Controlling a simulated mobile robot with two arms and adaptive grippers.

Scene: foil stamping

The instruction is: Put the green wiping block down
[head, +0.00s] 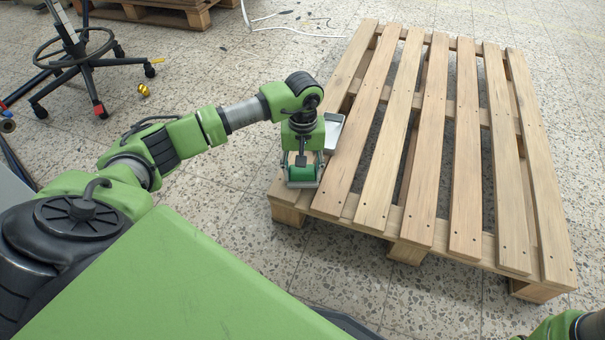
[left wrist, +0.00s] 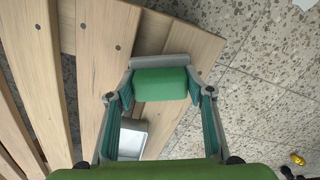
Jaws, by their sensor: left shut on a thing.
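The green wiping block (head: 302,173) is at the near left corner of the wooden pallet (head: 433,150). My left gripper (head: 303,181) is shut on it from above. In the left wrist view the block (left wrist: 160,84) sits between the two fingertips of my left gripper (left wrist: 158,90), with pallet boards beneath it. I cannot tell whether the block touches the boards or hangs just above them. My right gripper is out of view; only a bit of my right arm shows at the bottom right.
A grey metal tray (head: 334,130) lies on the pallet's left edge, right behind my left gripper. The other pallet boards are bare, with gaps between them. A wheeled stool (head: 85,62) and a small yellow object (head: 143,90) are on the speckled floor at left.

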